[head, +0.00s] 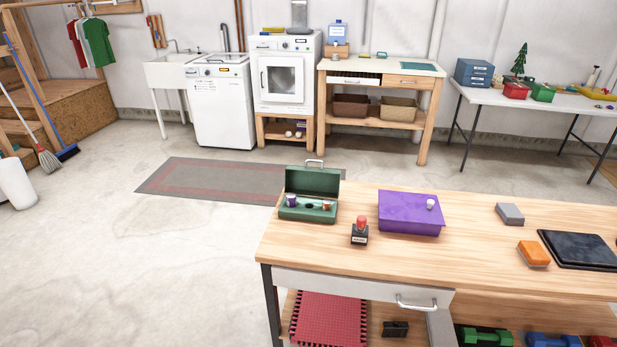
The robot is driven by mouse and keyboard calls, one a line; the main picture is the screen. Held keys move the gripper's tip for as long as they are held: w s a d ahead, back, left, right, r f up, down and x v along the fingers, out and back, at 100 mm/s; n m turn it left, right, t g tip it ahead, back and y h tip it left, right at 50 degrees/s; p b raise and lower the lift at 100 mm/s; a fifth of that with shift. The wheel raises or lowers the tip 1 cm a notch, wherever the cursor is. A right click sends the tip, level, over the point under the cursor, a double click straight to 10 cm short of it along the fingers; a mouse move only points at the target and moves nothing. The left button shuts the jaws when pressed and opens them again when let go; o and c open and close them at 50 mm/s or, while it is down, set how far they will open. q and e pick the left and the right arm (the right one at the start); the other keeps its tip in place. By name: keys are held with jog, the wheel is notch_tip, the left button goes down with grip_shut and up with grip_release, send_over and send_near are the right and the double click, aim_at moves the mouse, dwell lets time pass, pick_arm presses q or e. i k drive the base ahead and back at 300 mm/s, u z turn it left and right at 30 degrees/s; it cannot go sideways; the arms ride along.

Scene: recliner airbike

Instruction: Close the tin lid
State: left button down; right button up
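A green metal tin (308,211) stands at the far left corner of the wooden workbench. Its lid (312,181) is open and stands upright at the back, with a handle on its top edge. A purple spool or jar and an orange-red small item show inside the tin. Neither of my grippers shows in the head view.
On the workbench (350,262), a red-capped ink bottle (360,232) stands just right of the tin, then a purple box (408,212) with a small white piece on top. A grey block (510,214), an orange block (533,253) and a black slab (583,250) lie farther right. The front-left top is clear.

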aim_at(305, 180)
jog(key=k, duration=0.2)
jog(key=u, duration=1.3)
jog(key=i, duration=2.9)
jog(key=z, duration=2.05)
